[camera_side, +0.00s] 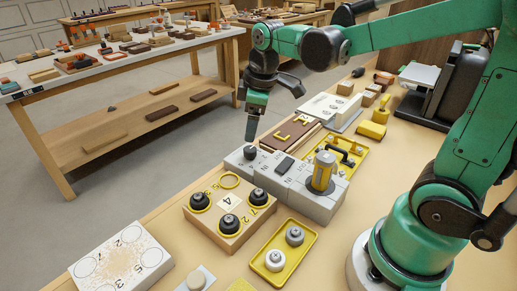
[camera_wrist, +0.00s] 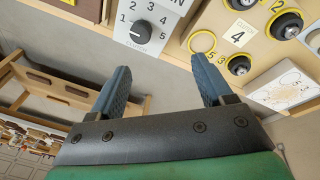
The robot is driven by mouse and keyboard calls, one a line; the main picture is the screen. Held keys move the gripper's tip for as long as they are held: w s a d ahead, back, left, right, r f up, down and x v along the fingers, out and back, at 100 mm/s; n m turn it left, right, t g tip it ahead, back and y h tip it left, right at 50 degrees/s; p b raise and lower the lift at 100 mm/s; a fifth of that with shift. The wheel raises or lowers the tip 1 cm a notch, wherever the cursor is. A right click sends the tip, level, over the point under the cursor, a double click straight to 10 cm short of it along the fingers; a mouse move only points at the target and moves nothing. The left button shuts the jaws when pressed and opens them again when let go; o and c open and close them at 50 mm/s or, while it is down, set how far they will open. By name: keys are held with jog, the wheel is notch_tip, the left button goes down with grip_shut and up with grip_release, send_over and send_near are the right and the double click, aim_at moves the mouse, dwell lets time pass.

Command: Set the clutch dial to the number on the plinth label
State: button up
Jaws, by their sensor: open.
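The clutch dial is a round black knob (camera_wrist: 142,31) on a light grey box, with numbers printed around it. A small white mark shows on its lower left side; the exact setting is hard to read. In the side view the dial (camera_side: 250,153) sits at the left end of the grey box row. The plinth label (camera_wrist: 238,36) is a pale card reading 4 on a wooden block; it also shows in the side view (camera_side: 228,200). My gripper (camera_wrist: 161,68) is open and empty, its fingers apart. In the side view it hangs above the dial, not visibly touching it.
The wooden plinth (camera_side: 233,239) carries several black knobs and a yellow ring (camera_side: 229,180). A yellow tray (camera_side: 267,269) with two knobs lies in front. A white numbered board (camera_side: 118,262) is at lower left.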

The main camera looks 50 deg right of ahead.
aim_at(250, 148)
jog(key=w+d+f+n+g, duration=0.2)
jog(key=w+f+n, duration=0.1)
jog(key=shift+w+d+f, duration=0.1)
jog(key=shift+d, duration=0.15)
jog(key=shift+w+d+f+n+g, duration=0.2)
jog(key=shift+d+f+n+g, duration=0.1)
jog(key=shift+f+n, duration=0.3)
jog(key=shift+f, duration=2.65)
grip_shut()
